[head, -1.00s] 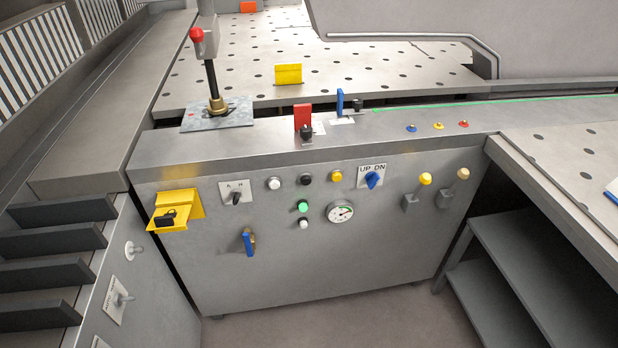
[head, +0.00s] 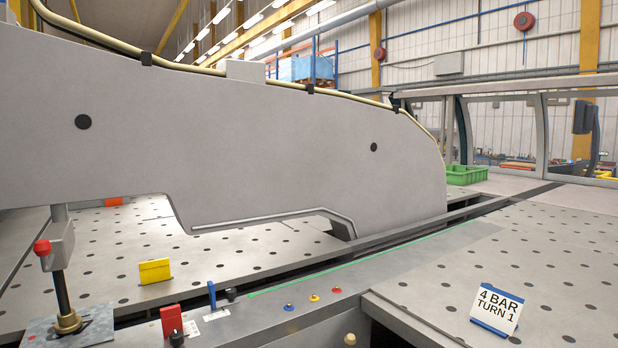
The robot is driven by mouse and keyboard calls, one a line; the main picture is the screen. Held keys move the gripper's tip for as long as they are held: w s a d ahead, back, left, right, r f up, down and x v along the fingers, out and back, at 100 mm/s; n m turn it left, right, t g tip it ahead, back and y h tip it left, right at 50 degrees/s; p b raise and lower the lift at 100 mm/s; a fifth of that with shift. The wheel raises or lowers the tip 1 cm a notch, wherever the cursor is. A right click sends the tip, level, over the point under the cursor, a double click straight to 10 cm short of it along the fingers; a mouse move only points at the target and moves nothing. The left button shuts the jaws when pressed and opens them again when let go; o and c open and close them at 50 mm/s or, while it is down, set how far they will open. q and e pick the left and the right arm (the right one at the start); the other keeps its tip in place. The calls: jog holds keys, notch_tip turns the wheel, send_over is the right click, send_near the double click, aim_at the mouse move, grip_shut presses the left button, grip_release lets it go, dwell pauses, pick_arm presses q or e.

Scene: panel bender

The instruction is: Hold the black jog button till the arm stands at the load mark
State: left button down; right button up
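The large grey arm (head: 290,150) spans the head view from the left edge to right of centre, over the perforated table (head: 110,255). Its lower edge has a stepped cut-out with a pale strip. No readable load mark shows. A thin green line (head: 355,262) runs along the front ledge. Two small black knobs show on the ledge, one beside the blue lever (head: 231,294) and one at the red block (head: 177,338). Neither of my grippers is in view.
A yellow block (head: 155,272) is on the table. Blue, yellow and red buttons (head: 314,298) sit on the ledge. A "4 BAR TURN 1" card (head: 497,308) stands on the right table, with a green crate (head: 466,175) behind.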

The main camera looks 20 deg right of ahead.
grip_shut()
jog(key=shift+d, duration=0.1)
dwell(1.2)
